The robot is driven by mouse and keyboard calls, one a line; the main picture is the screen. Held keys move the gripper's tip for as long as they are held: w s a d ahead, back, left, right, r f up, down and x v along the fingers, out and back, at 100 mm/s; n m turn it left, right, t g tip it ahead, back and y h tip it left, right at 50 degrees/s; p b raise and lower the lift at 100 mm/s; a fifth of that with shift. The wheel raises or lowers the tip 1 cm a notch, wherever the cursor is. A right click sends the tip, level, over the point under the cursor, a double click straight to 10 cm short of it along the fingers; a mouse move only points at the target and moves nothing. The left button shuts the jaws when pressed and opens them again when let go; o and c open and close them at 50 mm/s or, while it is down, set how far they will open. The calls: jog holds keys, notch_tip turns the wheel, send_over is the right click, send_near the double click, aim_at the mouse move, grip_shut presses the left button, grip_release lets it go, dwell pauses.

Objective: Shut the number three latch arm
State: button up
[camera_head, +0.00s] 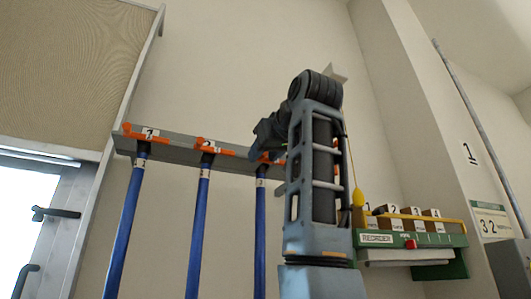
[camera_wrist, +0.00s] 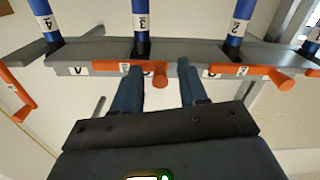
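The number three latch arm (camera_wrist: 105,69) is an orange bar with a round knob at its end. In the wrist view it lies along the rail's face, across the front of the blue rod (camera_wrist: 142,10) marked 3, much like the number two latch arm (camera_wrist: 245,71). My gripper (camera_wrist: 160,67) is open, its two fingers apart at the rail, with the number three knob between them in the picture. I cannot tell whether a finger touches it. In the head view, the number three latch arm (camera_head: 266,158) is partly hidden by my arm.
The grey rail (camera_head: 180,152) holds several blue rods hanging down. The number four latch arm (camera_wrist: 17,95) sticks out from the rail at the left of the wrist view. A green reorder shelf (camera_head: 400,240) with small boxes is on the wall at right.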

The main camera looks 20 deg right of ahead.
jog(key=s+b, duration=0.2)
jog(key=s, duration=0.5)
jog(key=shift+s, duration=0.4)
dwell(0.3)
